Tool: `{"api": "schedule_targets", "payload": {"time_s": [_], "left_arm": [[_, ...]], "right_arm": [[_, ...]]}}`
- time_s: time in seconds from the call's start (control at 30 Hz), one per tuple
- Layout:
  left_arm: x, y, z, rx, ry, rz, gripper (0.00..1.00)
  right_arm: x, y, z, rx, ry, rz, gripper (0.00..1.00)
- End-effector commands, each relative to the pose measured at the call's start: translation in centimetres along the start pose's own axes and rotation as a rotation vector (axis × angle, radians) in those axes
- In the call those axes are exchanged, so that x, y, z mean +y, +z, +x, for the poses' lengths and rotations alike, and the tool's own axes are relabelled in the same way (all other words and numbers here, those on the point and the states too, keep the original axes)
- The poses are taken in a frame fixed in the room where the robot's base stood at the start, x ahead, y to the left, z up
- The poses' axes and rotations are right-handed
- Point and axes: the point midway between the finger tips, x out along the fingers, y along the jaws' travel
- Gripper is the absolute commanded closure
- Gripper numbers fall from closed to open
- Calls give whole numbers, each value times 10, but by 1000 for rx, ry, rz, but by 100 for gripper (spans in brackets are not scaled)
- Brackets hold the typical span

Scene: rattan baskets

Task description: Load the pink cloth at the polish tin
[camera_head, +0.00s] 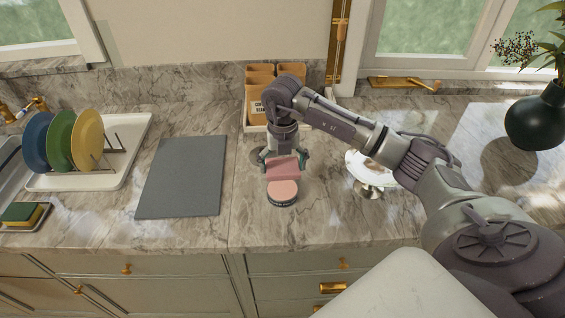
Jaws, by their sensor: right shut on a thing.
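The pink cloth (284,168) is a small folded pad held in my right gripper (283,160), which is shut on it and points down. The polish tin (282,192) is a low round tin with a pink top and a dark side, standing on the marble counter. The cloth is just behind and above the tin in the picture. I cannot tell whether the two touch. My left gripper is not in view.
A grey mat (182,177) lies left of the tin. A plate rack (88,165) stands farther left. A box of packets (262,108) stands behind. A dark vase (537,115) is far right.

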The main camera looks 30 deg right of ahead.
Motion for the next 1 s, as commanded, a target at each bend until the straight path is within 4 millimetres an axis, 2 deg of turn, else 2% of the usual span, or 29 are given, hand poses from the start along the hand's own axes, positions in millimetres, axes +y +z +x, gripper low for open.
{"api": "schedule_targets", "payload": {"time_s": [0.6, 1.0], "left_arm": [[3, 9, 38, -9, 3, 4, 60], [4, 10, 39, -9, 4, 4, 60]], "right_arm": [[0, -1, 56, 1, 0, -4, 35], [0, -1, 58, 0, 0, -5, 35]]}}
